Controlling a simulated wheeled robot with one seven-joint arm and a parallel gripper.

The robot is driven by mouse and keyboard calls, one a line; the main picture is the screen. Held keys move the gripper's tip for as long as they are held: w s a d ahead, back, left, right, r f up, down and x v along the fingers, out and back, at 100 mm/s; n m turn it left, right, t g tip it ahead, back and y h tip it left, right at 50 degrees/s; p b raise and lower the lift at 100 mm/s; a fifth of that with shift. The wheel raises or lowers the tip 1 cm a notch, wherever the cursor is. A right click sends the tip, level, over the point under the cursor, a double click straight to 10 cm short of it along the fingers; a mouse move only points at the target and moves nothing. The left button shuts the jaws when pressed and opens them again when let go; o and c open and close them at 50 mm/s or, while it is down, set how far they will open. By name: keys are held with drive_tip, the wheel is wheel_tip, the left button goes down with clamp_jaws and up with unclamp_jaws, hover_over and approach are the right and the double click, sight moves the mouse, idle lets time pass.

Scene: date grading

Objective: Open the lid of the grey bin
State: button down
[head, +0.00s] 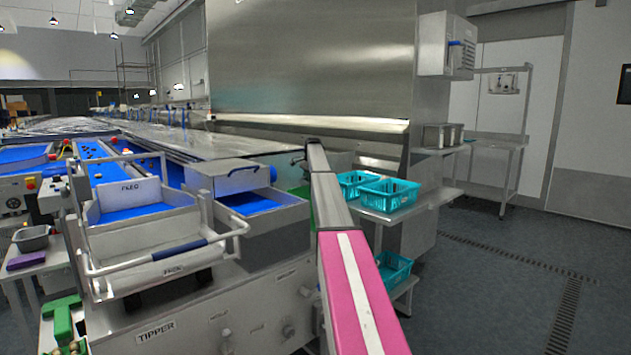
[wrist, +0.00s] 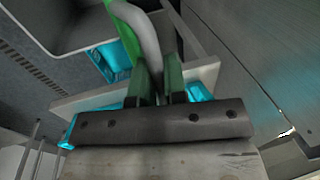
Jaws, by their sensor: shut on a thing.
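In the wrist view, my gripper (wrist: 160,82) has its two fingers close together on a grey curved bar (wrist: 150,40). A bright green part (wrist: 126,28) lies right beside the bar. I cannot tell whether the bar is the lid's handle. A dark grey shape with a pale rim (wrist: 62,22) fills the upper left of this view; it may be the grey bin or its lid. In the head view my pink and grey arm reaches to the middle and hides the gripper's fingers. A bit of green (head: 301,197) shows just left of the arm.
Turquoise crates (head: 388,194) stand on a steel side table (head: 415,208) right of my arm, with another crate (head: 393,268) below. A steel tipper (head: 150,205) with a raised bar stands at left. The floor at right (head: 500,300) is clear.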

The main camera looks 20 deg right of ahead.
drive_tip(key=shift+w+a+f, duration=0.15)
drive_tip(key=shift+w+a, duration=0.15)
drive_tip(key=shift+w, duration=0.45)
drive_tip(key=c, duration=1.2)
unclamp_jaws()
drive_tip(key=r, duration=0.3)
drive_tip(key=s+r, duration=0.1)
drive_tip(key=r, duration=0.3)
drive_tip(key=s+r, duration=0.1)
drive_tip(key=r, duration=0.2)
drive_tip(key=shift+d+r, duration=0.3)
drive_tip(key=shift+d, duration=0.1)
